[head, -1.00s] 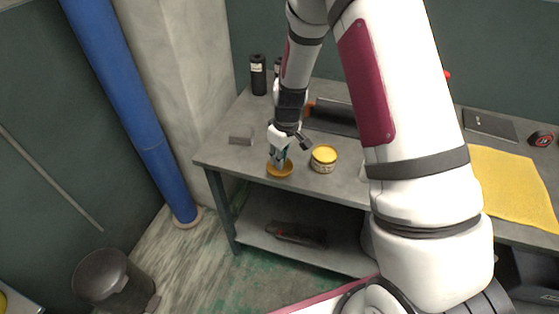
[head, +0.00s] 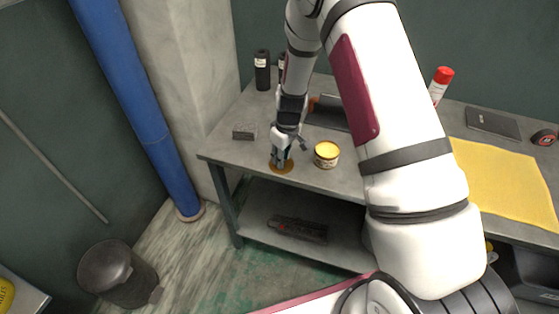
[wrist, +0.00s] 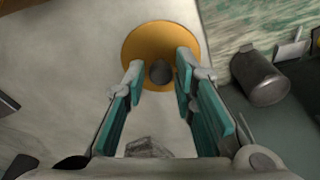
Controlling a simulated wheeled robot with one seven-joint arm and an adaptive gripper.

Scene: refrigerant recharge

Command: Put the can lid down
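The can lid (head: 287,169) is a round orange-yellow disc lying flat near the table's front left edge. My gripper (head: 281,162) is right above the lid, pointing down. In the wrist view its two fingers (wrist: 160,72) stand apart on either side of the knob, with a gap visible on both sides. The open can (head: 326,160), with yellow contents, stands just right of the lid. My fingers hide part of the lid.
A small grey block (head: 244,132) lies left of the gripper on the grey table (head: 222,150). Black bottles (head: 262,70) stand at the back left. A yellow cloth (head: 500,182) and a red-capped spray can (head: 441,82) are at the right. A dark bin (head: 112,272) stands on the floor.

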